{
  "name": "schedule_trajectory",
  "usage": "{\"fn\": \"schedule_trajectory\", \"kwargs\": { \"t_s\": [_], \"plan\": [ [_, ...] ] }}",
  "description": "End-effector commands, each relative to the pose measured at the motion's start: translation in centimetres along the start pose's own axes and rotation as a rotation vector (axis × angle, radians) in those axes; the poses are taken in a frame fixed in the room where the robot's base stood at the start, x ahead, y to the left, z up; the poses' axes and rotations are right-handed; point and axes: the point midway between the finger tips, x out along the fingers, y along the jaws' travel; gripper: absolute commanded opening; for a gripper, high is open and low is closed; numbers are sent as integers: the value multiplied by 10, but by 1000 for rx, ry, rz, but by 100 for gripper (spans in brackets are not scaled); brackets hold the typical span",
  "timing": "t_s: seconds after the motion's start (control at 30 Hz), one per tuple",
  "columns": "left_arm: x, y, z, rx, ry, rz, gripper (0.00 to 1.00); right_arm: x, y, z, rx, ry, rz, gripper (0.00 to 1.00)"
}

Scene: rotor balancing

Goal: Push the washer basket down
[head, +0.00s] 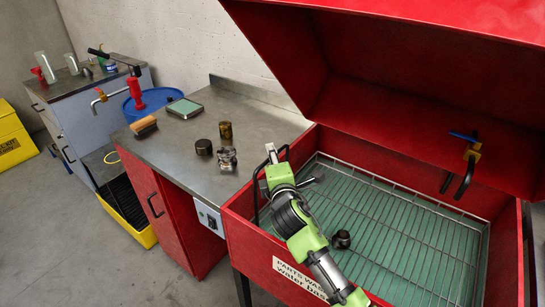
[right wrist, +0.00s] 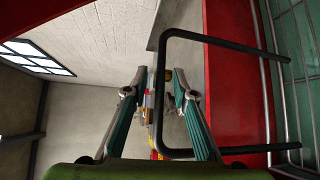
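The washer basket (head: 420,235) is a wire grid inside the red parts washer (head: 238,207), over a green surface. Its black U-shaped handle (head: 256,195) rises at the left end, partly hidden by my right arm. My right gripper (head: 271,154) is at the top of this handle. In the right wrist view, the fingers of my right gripper (right wrist: 158,82) are apart, and the handle's bar (right wrist: 161,115) shows in the gap between them. I cannot tell whether either finger touches it. My left gripper is in neither view.
A dark round part (head: 341,239) sits in the basket. The red lid (head: 390,70) stands open above, with a tap (head: 472,152) at right. The steel bench (head: 185,155) at left holds several small parts, a brush (head: 144,127) and a scale (head: 185,108).

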Motion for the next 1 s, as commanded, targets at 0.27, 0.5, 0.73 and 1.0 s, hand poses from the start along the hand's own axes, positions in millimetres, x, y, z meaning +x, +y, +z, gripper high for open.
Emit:
{"fn": "schedule_trajectory", "kwargs": {
  "t_s": [0.27, 0.5, 0.73, 1.0],
  "plan": [
    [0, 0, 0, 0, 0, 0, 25, 0, 0, 0, 0, 0, 0, 0],
    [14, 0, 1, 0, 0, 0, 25, 2, -21, -3, 0, 0, -5, 0],
    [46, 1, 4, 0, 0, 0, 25, 8, -70, -9, -2, -1, -13, 0],
    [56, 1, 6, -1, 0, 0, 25, 11, -82, -12, 1, 0, -4, 0]
  ]
}}
